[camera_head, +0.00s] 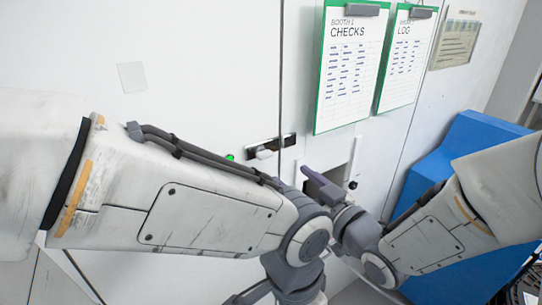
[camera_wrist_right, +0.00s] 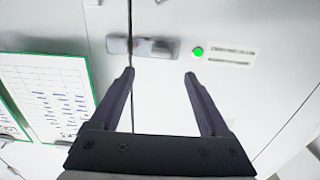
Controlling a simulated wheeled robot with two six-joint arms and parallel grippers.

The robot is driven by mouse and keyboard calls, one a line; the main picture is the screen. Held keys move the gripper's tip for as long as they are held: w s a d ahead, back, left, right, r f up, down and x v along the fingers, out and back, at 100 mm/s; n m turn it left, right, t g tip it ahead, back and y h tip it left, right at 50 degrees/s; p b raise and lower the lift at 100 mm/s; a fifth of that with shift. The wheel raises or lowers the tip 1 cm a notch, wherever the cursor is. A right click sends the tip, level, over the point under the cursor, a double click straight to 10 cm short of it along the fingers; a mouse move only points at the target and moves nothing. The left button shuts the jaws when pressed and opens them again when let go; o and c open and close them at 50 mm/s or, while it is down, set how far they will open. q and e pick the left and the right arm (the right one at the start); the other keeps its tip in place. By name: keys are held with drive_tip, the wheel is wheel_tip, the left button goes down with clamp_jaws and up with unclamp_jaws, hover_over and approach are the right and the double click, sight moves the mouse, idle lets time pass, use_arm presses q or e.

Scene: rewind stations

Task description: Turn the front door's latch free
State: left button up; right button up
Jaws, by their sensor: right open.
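The latch (camera_head: 264,150) is a small light handle on a dark plate. It lies across the seam beside the white front door (camera_head: 190,60) in the head view. In the right wrist view the latch (camera_wrist_right: 150,47) is grey, lies roughly level and crosses the dark seam. My right gripper (camera_head: 316,178) is to the right of and below the latch in the head view. In the right wrist view its two fingers (camera_wrist_right: 160,73) are apart with nothing between them, and the latch is just beyond the tips. My left arm crosses the head view; its gripper fingers do not show.
A green light (camera_head: 230,157) is left of the latch. Two green-edged clipboards (camera_head: 350,70) (camera_head: 406,60) hang to the upper right. A recessed opening (camera_head: 338,160) is behind my right gripper. A blue block-shaped thing (camera_head: 455,150) stands at the right.

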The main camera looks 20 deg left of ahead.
sight(268, 156)
drive_tip(key=p+x, duration=0.2)
drive_tip(key=x, duration=0.2)
drive_tip(key=p+x, duration=0.2)
drive_tip(key=x, duration=0.3)
drive_tip(key=shift+a+r, duration=0.1)
drive_tip(key=shift+r, duration=0.1)
drive_tip(key=shift+w+a+f, duration=0.1)
drive_tip(key=shift+w+a, duration=0.3)
drive_tip(key=shift+a, duration=0.05)
clamp_jaws()
